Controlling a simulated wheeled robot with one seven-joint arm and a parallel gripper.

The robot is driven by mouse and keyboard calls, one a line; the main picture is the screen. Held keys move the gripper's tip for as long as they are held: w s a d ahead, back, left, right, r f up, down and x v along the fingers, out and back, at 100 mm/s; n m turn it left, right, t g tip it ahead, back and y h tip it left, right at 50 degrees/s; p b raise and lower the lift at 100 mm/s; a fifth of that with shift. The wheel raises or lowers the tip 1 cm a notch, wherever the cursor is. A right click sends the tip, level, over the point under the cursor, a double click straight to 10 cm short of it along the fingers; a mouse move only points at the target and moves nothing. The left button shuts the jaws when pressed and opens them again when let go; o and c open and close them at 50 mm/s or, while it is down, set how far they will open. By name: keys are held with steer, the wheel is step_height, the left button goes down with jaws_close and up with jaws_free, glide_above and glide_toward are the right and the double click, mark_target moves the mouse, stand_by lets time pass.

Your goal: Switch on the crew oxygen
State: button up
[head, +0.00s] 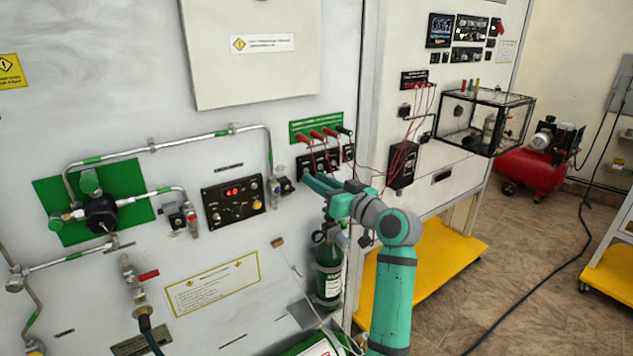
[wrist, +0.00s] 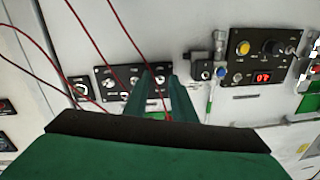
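A black switch panel (head: 306,164) is on the white wall under a green label strip (head: 316,127); its lettering is too small to read, so I cannot tell which switch is the crew oxygen. In the wrist view the panel (wrist: 104,80) shows several round controls with light toggles. My gripper (head: 309,179) is at the panel's lower edge. In the wrist view my gripper (wrist: 160,74) has its two green fingers a little apart, with one control (wrist: 159,81) seen between the tips. Contact with it cannot be told. The fingers hide part of the panel.
Red leads (head: 322,143) hang in front of the panel and cross the wrist view. A black box with a red display (head: 234,201) and a valve (head: 280,186) are left of my gripper. A green cylinder (head: 328,273) stands below.

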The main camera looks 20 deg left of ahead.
mark_target(309, 173)
steer(key=shift+s, duration=0.1)
jaws_close()
steer(key=r+g+h, duration=0.1)
steer(key=h, duration=0.1)
steer(key=r+g+h, duration=0.1)
steer(key=g+h, duration=0.1)
steer(key=shift+w+r, duration=0.2)
steer(key=shift+r, duration=0.1)
steer(key=g+h, duration=0.1)
steer(key=a+r+g+h, duration=0.1)
steer(key=h, duration=0.1)
steer(key=shift+w, duration=0.15)
steer(key=shift+d+r+m+g+h, duration=0.1)
steer(key=shift+m+g+h, duration=0.2)
steer(key=shift+h, duration=0.2)
